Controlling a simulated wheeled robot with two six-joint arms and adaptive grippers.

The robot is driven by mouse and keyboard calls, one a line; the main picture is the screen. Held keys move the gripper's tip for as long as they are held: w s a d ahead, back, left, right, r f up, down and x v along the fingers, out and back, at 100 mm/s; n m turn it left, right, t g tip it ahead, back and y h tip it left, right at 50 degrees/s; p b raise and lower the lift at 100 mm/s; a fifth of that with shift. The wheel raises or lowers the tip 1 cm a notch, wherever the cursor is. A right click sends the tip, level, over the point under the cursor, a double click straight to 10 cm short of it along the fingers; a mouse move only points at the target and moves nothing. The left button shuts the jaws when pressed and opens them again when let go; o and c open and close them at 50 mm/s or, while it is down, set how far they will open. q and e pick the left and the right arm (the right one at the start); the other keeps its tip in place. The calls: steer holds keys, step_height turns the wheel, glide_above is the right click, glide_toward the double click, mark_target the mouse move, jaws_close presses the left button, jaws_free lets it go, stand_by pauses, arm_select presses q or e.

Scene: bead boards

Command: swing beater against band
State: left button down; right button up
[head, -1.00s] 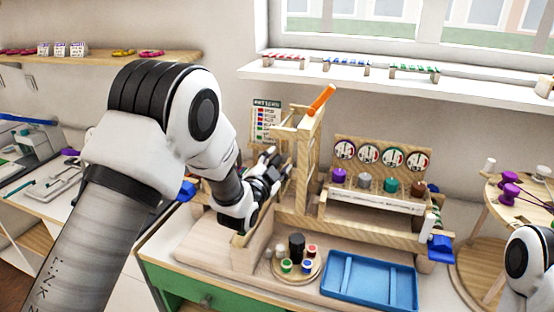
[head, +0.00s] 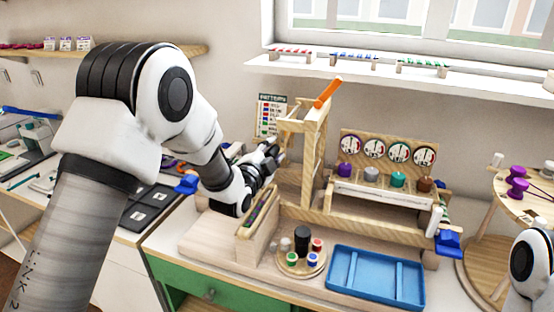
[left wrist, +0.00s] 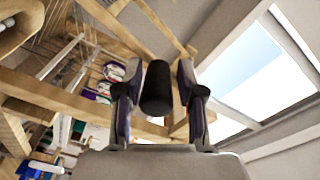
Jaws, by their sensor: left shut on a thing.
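A wooden loom-like frame (head: 312,165) stands on the bench, with an orange bar (head: 327,93) tilted across its top. My left gripper (head: 274,157) is at the left side of its upright. In the left wrist view my left gripper (left wrist: 157,105) has its fingers on either side of a black cylinder (left wrist: 157,85), which looks like a handle, and is shut on it. A narrow dark coloured strip (head: 262,210), possibly the band, lies along the wooden beam below the gripper. I cannot tell whether the beater touches it. My right gripper is out of view.
A blue tray (head: 375,301) and a round wooden board (head: 296,267) with small pots and a black cylinder stand in front. A rack (head: 385,193) with coloured knobs and round dials is to the right. A pattern card (head: 270,115) hangs behind. A round wooden stand (head: 478,235) is farther right.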

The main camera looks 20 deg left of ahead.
arm_select(q)
steer(key=shift+m, duration=0.4)
